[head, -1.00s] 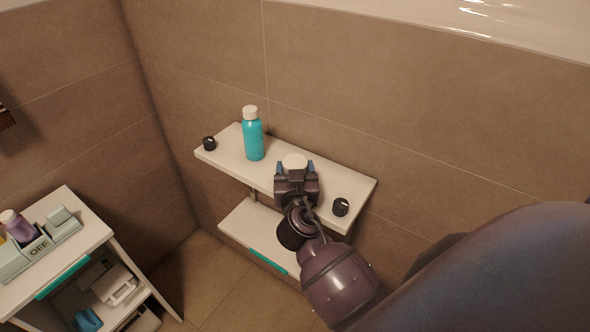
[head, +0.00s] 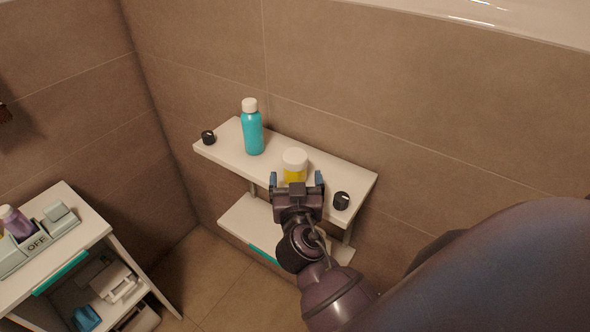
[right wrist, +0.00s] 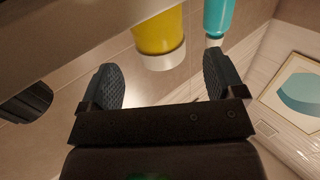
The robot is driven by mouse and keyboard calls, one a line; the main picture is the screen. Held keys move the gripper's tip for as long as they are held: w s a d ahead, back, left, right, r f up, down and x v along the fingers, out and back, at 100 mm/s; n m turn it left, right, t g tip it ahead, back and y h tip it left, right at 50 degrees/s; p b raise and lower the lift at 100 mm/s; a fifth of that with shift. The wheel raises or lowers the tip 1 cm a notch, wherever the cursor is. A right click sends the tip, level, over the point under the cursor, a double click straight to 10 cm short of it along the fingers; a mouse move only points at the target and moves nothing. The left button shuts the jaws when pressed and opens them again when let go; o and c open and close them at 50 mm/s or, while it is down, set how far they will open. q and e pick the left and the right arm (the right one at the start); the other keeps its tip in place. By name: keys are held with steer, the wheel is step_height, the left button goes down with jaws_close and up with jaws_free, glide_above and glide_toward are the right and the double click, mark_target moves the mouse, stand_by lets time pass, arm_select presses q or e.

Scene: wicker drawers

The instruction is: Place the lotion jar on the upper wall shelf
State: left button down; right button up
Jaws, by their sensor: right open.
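The lotion jar (head: 295,167), yellow with a white lid, stands upright on the upper wall shelf (head: 222,148). My right gripper (head: 297,180) is open at the shelf's front edge, just in front of the jar, with its fingers spread to either side and apart from it. In the right wrist view the jar (right wrist: 159,38) shows beyond the open fingertips (right wrist: 163,75), and nothing is between the fingers. My left gripper is not in view.
A teal bottle (head: 252,131) with a white cap stands left of the jar. Black knobs sit at the shelf's left end (head: 208,138) and right end (head: 341,201). A lower shelf (head: 240,222) hangs beneath. A white cabinet (head: 88,222) stands at left.

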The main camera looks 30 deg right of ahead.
steer(key=b+v, duration=0.1)
steer(key=v, duration=0.5)
steer(key=shift+b, duration=0.3)
steer(key=a+f+n+g+y, duration=0.1)
steer(key=a+f+n+y, duration=0.2)
steer(key=f+n+y, duration=0.65)
steer(key=s+d+f+m+g, duration=0.1)
steer(key=s+d+f, duration=0.1)
steer(key=s+f, duration=0.2)
steer(key=s+d+f+m+g, duration=0.1)
steer(key=s+d+f, duration=0.2)
steer(key=s+f, duration=0.2)
step_height(320, 180, down, 4)
steer(key=shift+d+r+g, duration=0.15)
steer(key=shift+d+g, duration=0.2)
steer(key=shift+g, duration=0.05)
